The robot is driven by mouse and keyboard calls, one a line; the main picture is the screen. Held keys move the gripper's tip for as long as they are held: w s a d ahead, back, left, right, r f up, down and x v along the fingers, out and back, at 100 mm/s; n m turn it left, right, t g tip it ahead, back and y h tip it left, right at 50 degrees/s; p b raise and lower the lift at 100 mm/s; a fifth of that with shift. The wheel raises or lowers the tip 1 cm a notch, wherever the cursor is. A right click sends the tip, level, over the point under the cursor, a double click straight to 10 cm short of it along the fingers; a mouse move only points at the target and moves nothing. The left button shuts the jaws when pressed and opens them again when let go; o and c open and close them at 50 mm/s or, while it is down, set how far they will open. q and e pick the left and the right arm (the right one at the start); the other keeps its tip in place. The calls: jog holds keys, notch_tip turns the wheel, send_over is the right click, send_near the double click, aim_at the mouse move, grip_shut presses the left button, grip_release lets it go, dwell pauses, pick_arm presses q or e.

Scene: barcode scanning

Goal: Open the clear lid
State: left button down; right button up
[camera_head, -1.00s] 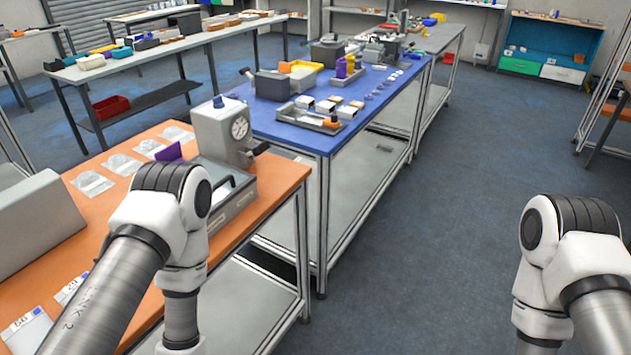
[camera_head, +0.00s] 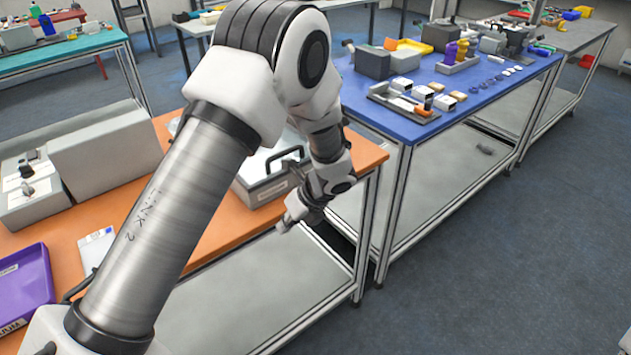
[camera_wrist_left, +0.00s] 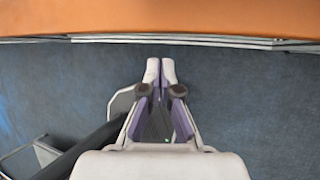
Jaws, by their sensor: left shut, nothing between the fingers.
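A grey box (camera_head: 262,191) with a label and a black handle on its front edge sits on the orange table. Its top looks pale and glossy, maybe the clear lid, but my left arm hides much of it. My left gripper (camera_head: 285,224) hangs in front of the table's front edge, to the right of and below the box, apart from it. In the left wrist view my gripper's fingers (camera_wrist_left: 161,70) are together and empty, over the blue floor and short of the orange table edge. My right gripper is out of view.
The orange table (camera_head: 218,225) also holds a purple tray (camera_head: 27,290), a white card (camera_head: 95,250) and a grey block (camera_head: 105,155). The blue table (camera_head: 395,120) with several small parts stands close at the right.

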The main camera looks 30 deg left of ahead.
pick_arm(q)
jog(key=w+r+t, duration=0.2)
jog(key=w+r, duration=0.2)
jog(key=r, duration=0.5)
jog(key=w+r+t, duration=0.2)
jog(key=w+r, duration=0.2)
jog(key=r, duration=0.5)
jog(key=x, duration=1)
jog(key=shift+f+n+y, duration=0.2)
jog(key=shift+n+y, duration=0.1)
jog(key=shift+a+r, duration=0.1)
